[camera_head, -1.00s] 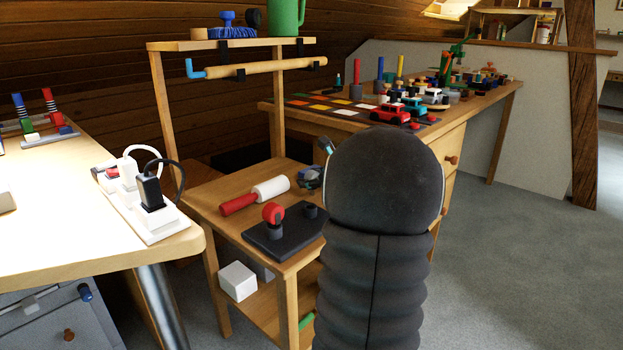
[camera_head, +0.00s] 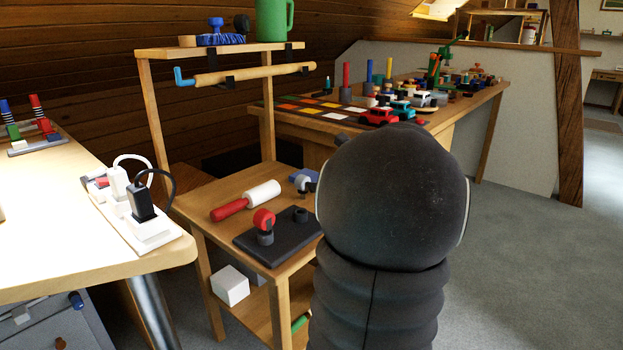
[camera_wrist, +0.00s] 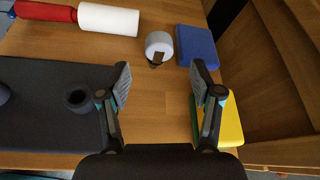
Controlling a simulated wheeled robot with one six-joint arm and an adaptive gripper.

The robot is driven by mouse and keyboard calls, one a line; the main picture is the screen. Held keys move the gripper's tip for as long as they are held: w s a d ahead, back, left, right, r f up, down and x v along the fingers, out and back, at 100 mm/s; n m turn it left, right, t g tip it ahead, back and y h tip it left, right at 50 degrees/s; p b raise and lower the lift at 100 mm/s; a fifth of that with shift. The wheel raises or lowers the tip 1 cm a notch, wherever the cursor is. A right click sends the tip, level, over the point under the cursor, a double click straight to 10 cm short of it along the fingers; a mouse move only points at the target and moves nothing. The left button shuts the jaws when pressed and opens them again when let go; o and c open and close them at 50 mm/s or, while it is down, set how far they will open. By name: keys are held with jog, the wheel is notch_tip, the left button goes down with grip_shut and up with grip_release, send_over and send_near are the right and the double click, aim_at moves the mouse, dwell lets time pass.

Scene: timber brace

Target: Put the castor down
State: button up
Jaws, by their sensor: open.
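A small castor with a pale grey wheel (camera_wrist: 159,43) and a dark brown fork end rests on the wooden bench top, just beyond my fingertips in the wrist view. In the head view its pale wheel (camera_head: 303,183) shows beside my dark arm. My gripper (camera_wrist: 161,82) is open and nothing is between its fingers. It hangs over the bench with the castor ahead of the gap, apart from both fingers. My gripper is hidden behind my arm in the head view.
A blue block (camera_wrist: 196,45) stands close right of the castor. A yellow block (camera_wrist: 232,122) lies by the right finger. A dark plate with sockets (camera_wrist: 45,115) is at left, and a red-handled white roller (camera_wrist: 107,19) behind it. Bare wood lies between.

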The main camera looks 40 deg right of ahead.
jog(key=shift+v, duration=1.45)
